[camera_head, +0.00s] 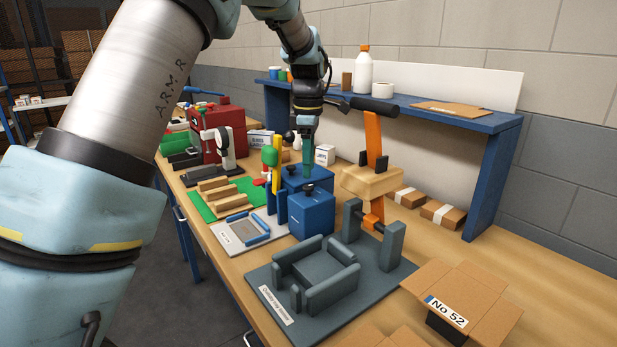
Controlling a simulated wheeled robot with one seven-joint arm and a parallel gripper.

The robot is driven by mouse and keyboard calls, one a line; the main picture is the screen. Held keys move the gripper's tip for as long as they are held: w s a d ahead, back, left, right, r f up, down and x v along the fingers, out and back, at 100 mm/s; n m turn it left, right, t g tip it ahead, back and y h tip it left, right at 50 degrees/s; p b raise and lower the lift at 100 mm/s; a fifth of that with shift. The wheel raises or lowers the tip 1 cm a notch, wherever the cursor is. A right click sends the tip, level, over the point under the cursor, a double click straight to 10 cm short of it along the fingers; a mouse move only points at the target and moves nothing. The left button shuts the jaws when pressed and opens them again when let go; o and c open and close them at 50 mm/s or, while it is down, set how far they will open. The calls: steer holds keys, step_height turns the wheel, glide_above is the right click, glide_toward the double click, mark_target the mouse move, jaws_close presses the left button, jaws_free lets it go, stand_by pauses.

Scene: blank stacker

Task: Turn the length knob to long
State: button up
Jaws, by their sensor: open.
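A blue machine with a blue box (312,215) at its front stands mid-bench. A small black knob (308,189) sits on top of the front box. Another dark knob-like part (291,168) shows on the blue block behind it. I cannot read any length marking or tell either knob's setting. My gripper (308,172) points down over the blue machine, just above and behind the front knob. It is open, with nothing seen between its fingers. Its teal fingers overlap the blue block in this view, so I cannot tell whether they touch anything.
A yellow post (280,195) stands left of the machine. An orange upright lever (374,145) with a black handle rises on the right. A grey fixture (385,275) lies in front, an open carton (462,300) at front right. A blue shelf (420,112) stands behind.

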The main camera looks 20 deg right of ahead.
mark_target(308, 186)
steer(key=shift+f+p, duration=0.4)
steer(key=shift+f, duration=1.95)
jaws_close()
